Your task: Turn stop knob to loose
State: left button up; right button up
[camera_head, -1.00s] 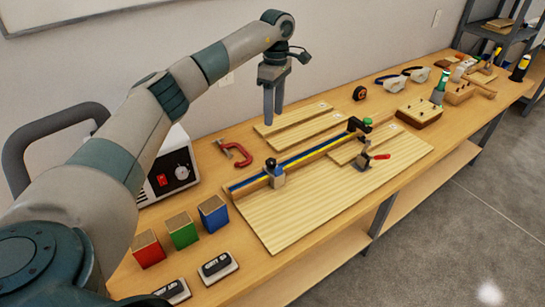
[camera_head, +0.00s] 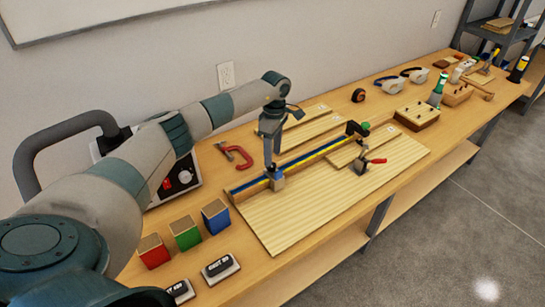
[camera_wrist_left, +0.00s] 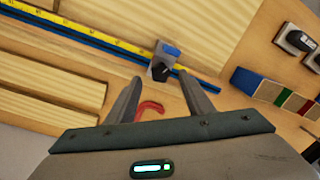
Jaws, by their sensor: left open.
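The stop (camera_head: 277,183) is a small pale block with a dark knob on the fence with the blue and yellow strips (camera_head: 312,157). My left gripper (camera_head: 270,160) points down just above the stop, partly hiding the knob. In the left wrist view the left gripper's fingers (camera_wrist_left: 160,86) are apart with nothing held between them. Contact with the knob cannot be told. My right gripper is not in view.
A second block with a green knob (camera_head: 364,126) stands at the fence's far end. A red-handled clamp (camera_head: 375,161) sits on the wooden board (camera_head: 310,210). A red C-clamp (camera_head: 238,158) lies behind the fence. Coloured blocks (camera_head: 186,235) stand at the left front.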

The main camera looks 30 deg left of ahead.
pick_arm(q)
jog(key=shift+s+f+p, duration=0.15)
jog(key=shift+f+p, duration=0.3)
jog(key=shift+f, duration=1.55)
jog(key=c, duration=1)
